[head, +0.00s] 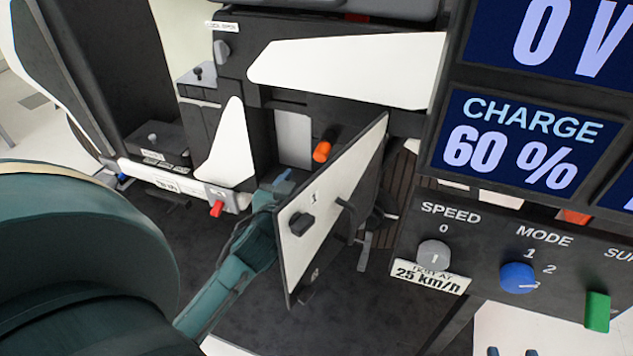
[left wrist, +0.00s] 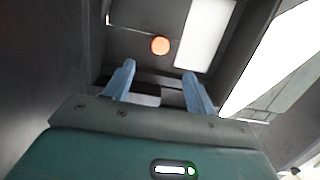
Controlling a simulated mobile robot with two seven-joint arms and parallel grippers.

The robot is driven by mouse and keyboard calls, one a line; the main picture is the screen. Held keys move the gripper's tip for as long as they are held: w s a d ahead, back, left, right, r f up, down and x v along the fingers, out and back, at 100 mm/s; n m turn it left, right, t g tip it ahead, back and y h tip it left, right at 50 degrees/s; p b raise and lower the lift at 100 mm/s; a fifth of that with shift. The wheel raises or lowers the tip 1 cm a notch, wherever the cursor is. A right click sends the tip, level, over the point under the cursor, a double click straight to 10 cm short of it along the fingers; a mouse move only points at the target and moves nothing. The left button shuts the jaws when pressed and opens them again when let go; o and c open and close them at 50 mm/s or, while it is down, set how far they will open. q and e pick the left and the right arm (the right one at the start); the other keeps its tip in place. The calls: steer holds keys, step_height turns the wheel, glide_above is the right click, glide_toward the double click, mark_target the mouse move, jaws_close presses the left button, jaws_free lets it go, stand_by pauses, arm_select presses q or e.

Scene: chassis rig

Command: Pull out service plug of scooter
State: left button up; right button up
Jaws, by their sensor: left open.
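The orange service plug (head: 323,148) sits inside an open compartment of the dark scooter body. In the left wrist view the orange plug (left wrist: 160,45) shows as a round end, beyond and between my two blue fingertips. My left gripper (head: 281,183) is at the compartment opening, below and left of the plug. In the left wrist view the left gripper (left wrist: 160,85) is open, with nothing between its fingers. The hinged compartment door (head: 338,215) stands open, just right of my left gripper. My right gripper is not in view.
The white door panel has a dark latch (head: 301,223). A red knob (head: 217,208) is on the lower left ledge. A display reading 60 % (head: 530,145) and a control panel with speed and mode knobs (head: 517,277) fill the right side. Dark floor lies below.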

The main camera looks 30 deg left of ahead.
mark_target(319, 157)
arm_select(q)
steer(key=b+x, duration=0.2)
steer(key=x, duration=0.9)
steer(key=shift+w+f+b, duration=0.1)
steer(key=shift+w+b, duration=0.25)
steer(key=shift+w+a, duration=0.15)
steer(key=shift+w, duration=0.45)
arm_select(e)
steer(key=shift+s+a+r+n+t+y, duration=0.15)
steer(key=shift+a+n+t+y, duration=0.45)
steer(key=shift+t+y, duration=0.35)
arm_select(q)
steer(key=shift+c, duration=0.3)
steer(key=c, duration=1)
steer(key=shift+s+d+f+p, duration=0.1)
steer(key=shift+s+d+p, duration=0.1)
steer(key=shift+s, duration=0.6)
steer(key=shift+s+d+f+p, duration=0.1)
steer(key=shift+s+d+p, duration=0.1)
steer(key=shift+s, duration=0.65)
steer(key=shift+s+d+f+p, duration=0.1)
steer(key=shift+s+d+p, duration=0.1)
steer(key=shift+s, duration=0.6)
arm_select(e)
steer(key=shift+r, duration=0.65)
